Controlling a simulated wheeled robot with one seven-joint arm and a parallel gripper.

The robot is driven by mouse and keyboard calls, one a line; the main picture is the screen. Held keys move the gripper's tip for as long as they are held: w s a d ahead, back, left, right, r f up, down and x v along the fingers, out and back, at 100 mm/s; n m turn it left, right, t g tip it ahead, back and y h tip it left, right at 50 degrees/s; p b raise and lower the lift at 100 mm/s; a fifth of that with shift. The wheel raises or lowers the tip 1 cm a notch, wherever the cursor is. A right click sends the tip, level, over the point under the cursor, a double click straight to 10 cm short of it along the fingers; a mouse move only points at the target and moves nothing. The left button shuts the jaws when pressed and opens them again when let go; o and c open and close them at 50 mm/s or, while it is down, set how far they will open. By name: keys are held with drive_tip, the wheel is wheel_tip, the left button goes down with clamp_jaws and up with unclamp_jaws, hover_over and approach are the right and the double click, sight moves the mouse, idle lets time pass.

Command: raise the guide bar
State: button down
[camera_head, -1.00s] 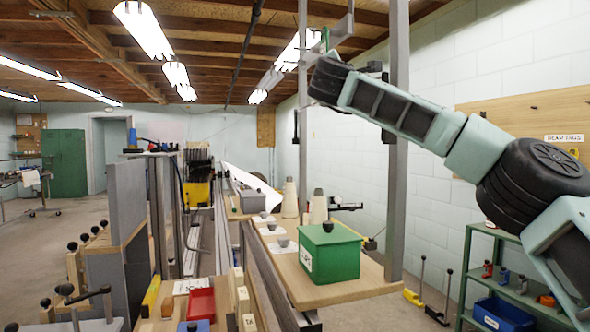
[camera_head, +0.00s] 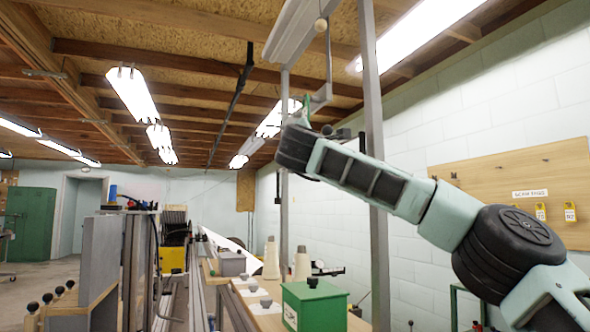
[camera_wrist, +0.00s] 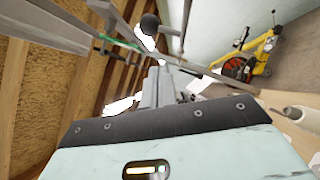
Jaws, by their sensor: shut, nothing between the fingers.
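A long grey bar (camera_head: 300,28), which looks like the guide bar, runs high under the ceiling beside the two grey uprights. A pale round knob (camera_head: 321,24) shows at its near side, and a thin grey rod with a bent lower end (camera_head: 320,97) hangs below it. My gripper shows in the wrist view (camera_wrist: 163,85), shut and empty beyond the dark bolted plate. A black ball (camera_wrist: 150,22) and a rod with a green part (camera_wrist: 124,42) appear past it. I cannot tell whether the gripper touches either. In the head view my wrist hides the fingers.
The near upright (camera_head: 374,150) stands close beside my arm. Below are a green box (camera_head: 314,306) and cream cones (camera_head: 271,260) on a wooden shelf. A pegboard with yellow tags (camera_head: 541,212) hangs on the right wall. Ceiling lights are overhead.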

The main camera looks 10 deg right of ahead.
drive_tip(key=b+v, duration=0.5)
drive_tip(key=v, duration=1.1)
drive_tip(key=shift+s+a+f, duration=0.25)
drive_tip(key=shift+a+f, duration=0.05)
drive_tip(key=shift+f, duration=0.05)
drive_tip(key=shift+a, duration=0.1)
